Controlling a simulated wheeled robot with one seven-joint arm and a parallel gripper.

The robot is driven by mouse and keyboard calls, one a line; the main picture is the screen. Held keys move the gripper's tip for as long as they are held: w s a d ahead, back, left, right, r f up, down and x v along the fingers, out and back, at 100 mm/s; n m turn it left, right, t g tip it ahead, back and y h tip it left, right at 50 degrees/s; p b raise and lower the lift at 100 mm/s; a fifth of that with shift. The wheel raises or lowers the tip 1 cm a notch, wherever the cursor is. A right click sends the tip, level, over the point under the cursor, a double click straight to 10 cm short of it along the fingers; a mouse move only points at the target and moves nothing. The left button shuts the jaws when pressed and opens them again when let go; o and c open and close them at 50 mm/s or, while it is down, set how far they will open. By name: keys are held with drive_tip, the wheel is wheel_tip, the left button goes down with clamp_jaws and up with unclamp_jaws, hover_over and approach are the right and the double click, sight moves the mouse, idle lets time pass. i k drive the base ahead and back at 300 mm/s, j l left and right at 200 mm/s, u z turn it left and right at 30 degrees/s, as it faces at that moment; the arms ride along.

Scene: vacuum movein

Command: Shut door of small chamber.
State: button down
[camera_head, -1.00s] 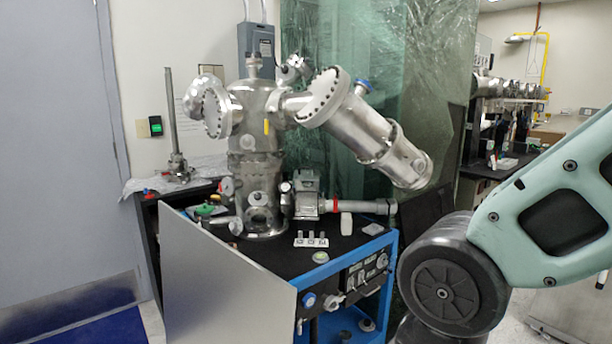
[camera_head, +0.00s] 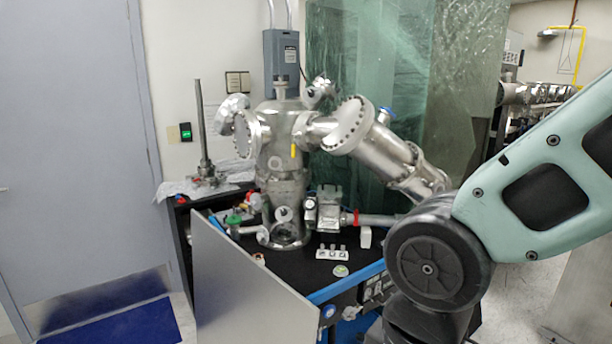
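A steel vacuum chamber (camera_head: 283,160) stands upright on the black-topped cart. A smaller steel cylinder (camera_head: 388,152) slants down to the right from its side. A round bolted flange plate (camera_head: 350,124) sits at the cylinder's upper left end, its pale face turned toward me. I cannot tell whether this plate is the small chamber's door, or whether a door stands ajar. The lower right end of the cylinder is hidden behind my arm. My gripper is out of view; only upper links of my arm show at the right.
The cart's blue frame (camera_head: 345,286) and a grey panel (camera_head: 237,287) standing out at its front are close ahead. Small parts (camera_head: 332,253) lie on the cart top. A grey door (camera_head: 70,150) and a blue floor mat (camera_head: 105,327) are at left, with open floor nearby.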

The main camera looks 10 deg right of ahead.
sight(334, 190)
drive_tip(key=i+l+u, duration=0.2)
drive_tip(key=u, duration=0.25)
drive_tip(key=i+l+u, duration=0.15)
drive_tip(key=l+u, duration=0.3)
drive_tip(key=j, duration=0.1)
